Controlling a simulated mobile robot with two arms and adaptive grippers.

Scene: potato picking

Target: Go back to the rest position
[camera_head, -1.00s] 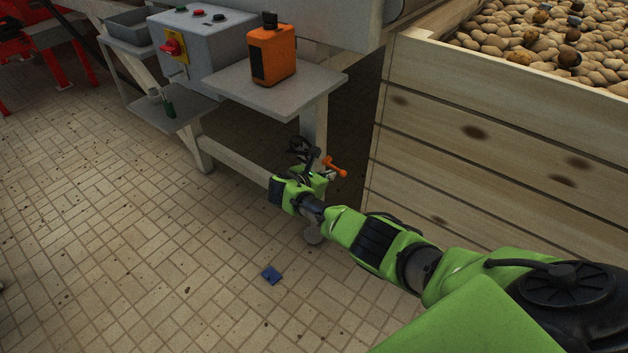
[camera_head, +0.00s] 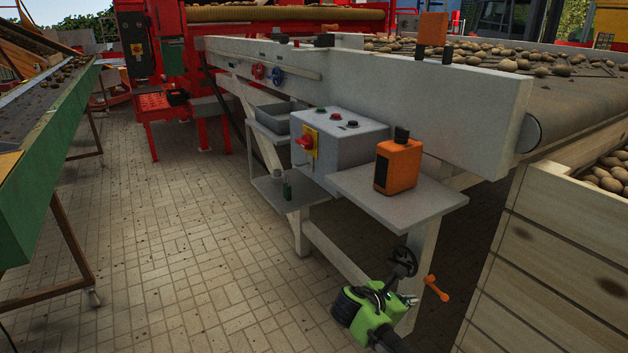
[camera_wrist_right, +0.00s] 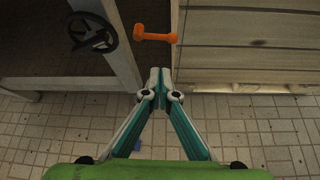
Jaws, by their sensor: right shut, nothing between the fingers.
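My right gripper (camera_head: 408,299) is at the bottom right of the head view, low beside the legs of the conveyor frame. In the right wrist view its fingertips (camera_wrist_right: 160,76) are together, with nothing between them. An orange handle (camera_head: 437,289) and a black handwheel (camera_head: 403,262) are close by; in the wrist view the handle (camera_wrist_right: 156,35) and the wheel (camera_wrist_right: 93,33) lie beyond the fingertips. My left gripper is in neither view.
A grey side shelf (camera_head: 440,198) holding an orange device (camera_head: 397,167) stands above the right gripper. A wooden crate (camera_head: 556,262) is close on the right. A green conveyor (camera_head: 35,185) is at far left. Tiled floor (camera_head: 190,255) between is clear.

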